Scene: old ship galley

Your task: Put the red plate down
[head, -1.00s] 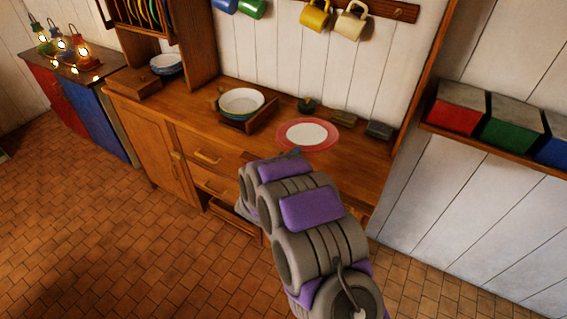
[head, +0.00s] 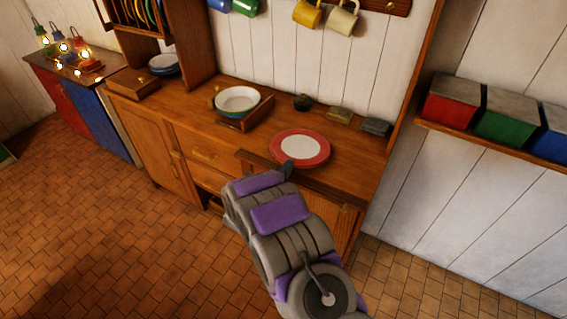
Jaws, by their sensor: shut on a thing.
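The red plate (head: 300,148), with a wide red rim and a white middle, is over the front part of the wooden counter (head: 205,100). My gripper (head: 288,167) is at the plate's near rim and is shut on it. My arm comes up from the lower right and hides most of the fingers. The plate looks about level and close to the counter top. I cannot tell whether it touches the wood.
Mugs (head: 342,20) hang above. Coloured bins (head: 452,101) sit on a right shelf.

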